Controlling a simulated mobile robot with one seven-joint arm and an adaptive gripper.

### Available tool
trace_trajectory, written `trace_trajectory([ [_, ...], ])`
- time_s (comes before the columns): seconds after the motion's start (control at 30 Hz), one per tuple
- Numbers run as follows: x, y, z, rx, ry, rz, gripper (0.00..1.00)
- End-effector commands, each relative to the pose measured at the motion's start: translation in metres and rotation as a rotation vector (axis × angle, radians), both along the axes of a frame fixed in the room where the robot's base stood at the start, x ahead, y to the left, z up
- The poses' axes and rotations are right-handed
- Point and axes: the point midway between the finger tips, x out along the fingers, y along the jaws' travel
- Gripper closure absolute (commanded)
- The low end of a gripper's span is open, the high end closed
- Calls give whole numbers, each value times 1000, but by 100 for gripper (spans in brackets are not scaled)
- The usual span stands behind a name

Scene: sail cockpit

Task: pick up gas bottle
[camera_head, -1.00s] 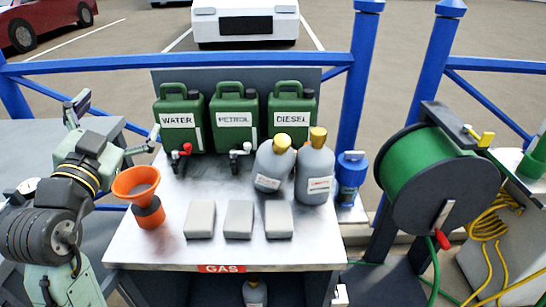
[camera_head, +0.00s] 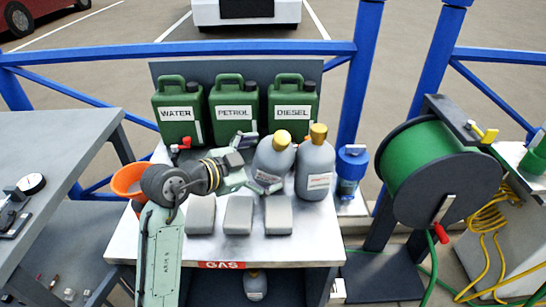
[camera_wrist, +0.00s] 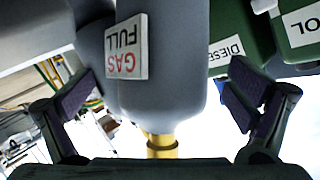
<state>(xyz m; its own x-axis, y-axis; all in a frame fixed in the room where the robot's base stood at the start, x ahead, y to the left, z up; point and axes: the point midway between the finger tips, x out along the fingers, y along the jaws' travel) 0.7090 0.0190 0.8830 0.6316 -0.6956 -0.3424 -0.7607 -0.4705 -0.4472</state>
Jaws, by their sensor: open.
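Two grey gas bottles with yellow caps stand side by side on the table: the left gas bottle (camera_head: 273,158) and the right gas bottle (camera_head: 315,168). The left one appears to lean slightly in the head view. A third gas bottle (camera_head: 255,287) stands below the table top, behind the GAS sign. My gripper (camera_head: 256,164) is open at the left bottle's left side. In the upside-down wrist view, a bottle (camera_wrist: 170,55) labelled GAS FULL fills the space between the spread fingers (camera_wrist: 160,95), its yellow cap low in the picture. Contact cannot be told.
Green WATER, PETROL and DIESEL cans (camera_head: 235,112) stand along the back. Three grey blocks (camera_head: 239,216) lie in front of the bottles. An orange funnel (camera_head: 128,178) is behind my arm. A blue canister (camera_head: 350,172) and green hose reel (camera_head: 432,170) are to the right.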

Motion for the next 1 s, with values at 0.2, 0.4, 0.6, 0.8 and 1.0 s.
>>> trace_trajectory([
  [0.2,21,-22,-7,-1,2,-1,2],
  [0.4,26,-27,-12,-1,0,1,2],
  [0.6,26,-27,-12,-1,0,1,7],
  [0.8,26,-27,-12,-1,0,1,20],
  [1.0,26,-27,-12,-1,0,1,34],
])
